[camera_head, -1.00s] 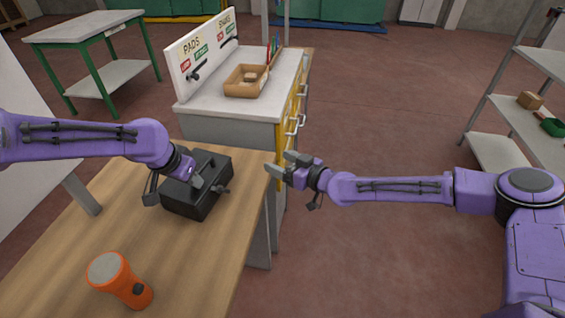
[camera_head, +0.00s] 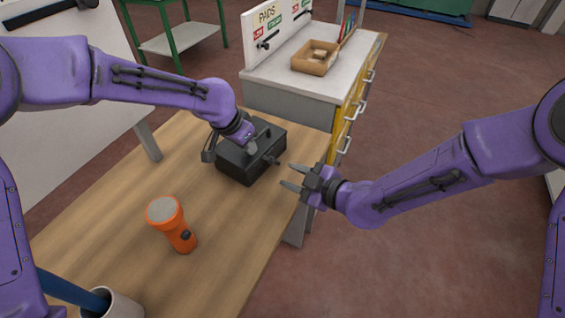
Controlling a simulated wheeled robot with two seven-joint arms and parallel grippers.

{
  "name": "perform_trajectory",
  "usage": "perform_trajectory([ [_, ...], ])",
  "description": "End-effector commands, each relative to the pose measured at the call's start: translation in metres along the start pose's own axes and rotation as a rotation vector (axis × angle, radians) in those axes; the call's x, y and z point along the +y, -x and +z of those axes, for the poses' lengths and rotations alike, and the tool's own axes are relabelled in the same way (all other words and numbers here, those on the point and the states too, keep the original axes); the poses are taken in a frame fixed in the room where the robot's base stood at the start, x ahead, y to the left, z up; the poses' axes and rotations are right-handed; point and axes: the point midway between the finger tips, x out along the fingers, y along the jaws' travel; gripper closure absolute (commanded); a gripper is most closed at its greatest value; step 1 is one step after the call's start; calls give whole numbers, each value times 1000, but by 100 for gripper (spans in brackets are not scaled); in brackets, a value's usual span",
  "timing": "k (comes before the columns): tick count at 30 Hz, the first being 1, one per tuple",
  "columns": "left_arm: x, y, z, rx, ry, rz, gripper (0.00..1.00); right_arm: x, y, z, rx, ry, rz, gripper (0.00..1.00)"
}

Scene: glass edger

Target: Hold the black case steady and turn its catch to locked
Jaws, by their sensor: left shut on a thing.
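The black case (camera_head: 241,168) stands upright on the wooden table near its far right corner. Its catch (camera_head: 271,160) is a small dark knob on the side facing right; its exact angle is too small to tell. My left gripper (camera_head: 247,147) is shut on the black case at its top, and its fingers partly cover the handle area. My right gripper (camera_head: 285,175) is open and empty, to the right of the case, with its fingers pointing left towards the catch and a small gap between them.
A light cup (camera_head: 118,306) with a blue item is at the bottom left. A grey cabinet (camera_head: 290,101) with an open box (camera_head: 315,57) stands behind the table.

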Motion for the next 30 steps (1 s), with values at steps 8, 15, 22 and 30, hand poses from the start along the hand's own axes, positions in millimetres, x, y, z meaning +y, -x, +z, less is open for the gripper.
perform_trajectory([
  [8, 0, 0, 0, 1, 0, 0, 100, 9, 26, 27, -33, 107, 125, 62],
  [15, 0, 0, 0, 1, 0, 0, 100, 13, -22, 28, -32, 111, 122, 62],
  [22, 0, 0, 0, 1, 0, 0, 100, 19, -71, 30, -33, 109, 121, 62],
  [30, 0, 0, 0, 1, 0, 0, 100, 22, -90, 30, -33, 108, 122, 62],
])
